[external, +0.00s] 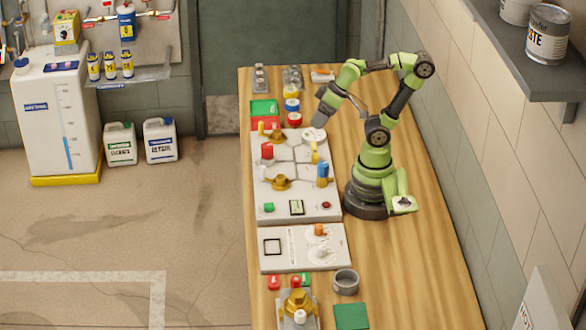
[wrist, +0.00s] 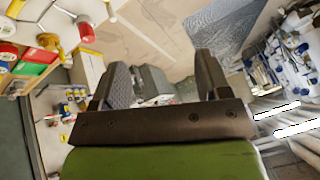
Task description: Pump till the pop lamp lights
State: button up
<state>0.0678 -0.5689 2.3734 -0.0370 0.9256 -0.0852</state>
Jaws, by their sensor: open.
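I cannot tell for certain which part is the pump or the pop lamp, or whether any lamp is lit. My gripper (external: 320,118) is above the panel's far right part. In the wrist view my gripper (wrist: 160,75) has its two dark fingers spread, with nothing held between them.
A second panel (external: 290,256) with an orange knob (external: 320,230) lies nearer the camera. A grey cup (external: 346,281), a green square (external: 351,316) and a brass valve unit (external: 297,302) stand at the near end. A tiled wall and shelf (external: 516,45) bound the right side.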

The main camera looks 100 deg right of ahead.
jog(key=w+d+f+g+h, duration=0.1)
jog(key=w+d+f+g, duration=0.1)
jog(key=w+d, duration=0.5)
jog(key=n+g, duration=0.2)
jog(key=g, duration=0.2)
send_over(268, 145)
notch_tip(268, 145, down, 13)
jog(key=shift+f, duration=0.15)
jog(key=shift+d+f, duration=0.1)
jog(key=shift+f, duration=0.25)
notch_tip(268, 145, down, 10)
jog(key=shift+r, duration=0.2)
jog(key=c, duration=0.9)
jog(key=m, duration=0.5)
jog(key=shift+c, duration=0.2)
